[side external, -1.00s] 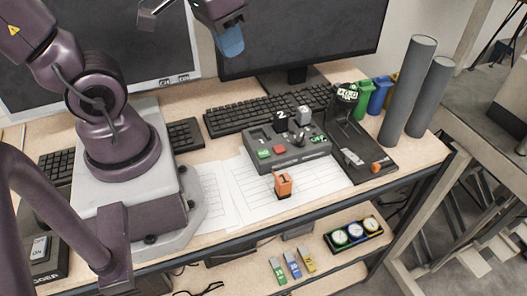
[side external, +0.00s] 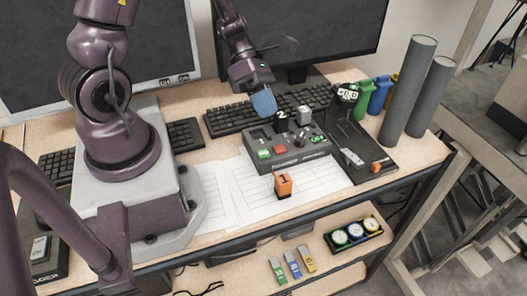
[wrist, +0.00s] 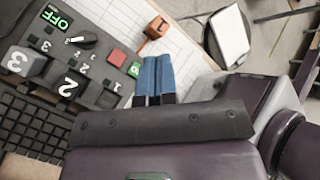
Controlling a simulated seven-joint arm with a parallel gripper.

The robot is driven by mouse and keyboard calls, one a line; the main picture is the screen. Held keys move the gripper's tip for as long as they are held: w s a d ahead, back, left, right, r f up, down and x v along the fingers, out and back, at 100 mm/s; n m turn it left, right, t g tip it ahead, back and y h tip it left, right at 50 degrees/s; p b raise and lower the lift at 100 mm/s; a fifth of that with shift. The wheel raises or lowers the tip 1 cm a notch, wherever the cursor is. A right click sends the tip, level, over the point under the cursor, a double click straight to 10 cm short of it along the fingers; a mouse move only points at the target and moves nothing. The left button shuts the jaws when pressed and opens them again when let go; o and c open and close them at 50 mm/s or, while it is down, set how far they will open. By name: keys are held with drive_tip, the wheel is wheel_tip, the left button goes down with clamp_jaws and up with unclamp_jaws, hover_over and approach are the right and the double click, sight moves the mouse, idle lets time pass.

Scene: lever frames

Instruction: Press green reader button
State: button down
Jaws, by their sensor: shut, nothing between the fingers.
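The dark grey reader box (side external: 290,152) sits on the desk, with a green button (side external: 264,154) at its left front corner and a red button (side external: 280,149) beside it. In the wrist view the green button (wrist: 134,70) shows just left of the fingertips, partly cut off by their edge, with the red button (wrist: 117,57) further left. My gripper (side external: 264,103) has blue fingers, shut and empty, raised above and behind the box's left part. The fingers also show together in the wrist view (wrist: 157,62). I see no contact with the box.
Numbered dark blocks (side external: 281,120) and a green OFF display (side external: 318,139) are on the box. An orange block (side external: 283,184) stands in front on white paper. A black keyboard (side external: 225,119) lies behind. A dark stand (side external: 360,155) and grey cylinders (side external: 408,88) are to the right.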

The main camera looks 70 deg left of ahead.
sight(265, 151)
drive_tip(key=shift+n, duration=0.3)
drive_tip(key=shift+f, duration=0.1)
drive_tip(key=shift+f, duration=4.3)
drive_tip(key=shift+f, duration=0.1)
drive_tip(key=shift+f, duration=0.3)
drive_tip(key=shift+f, duration=0.4)
drive_tip(key=shift+r, duration=0.8)
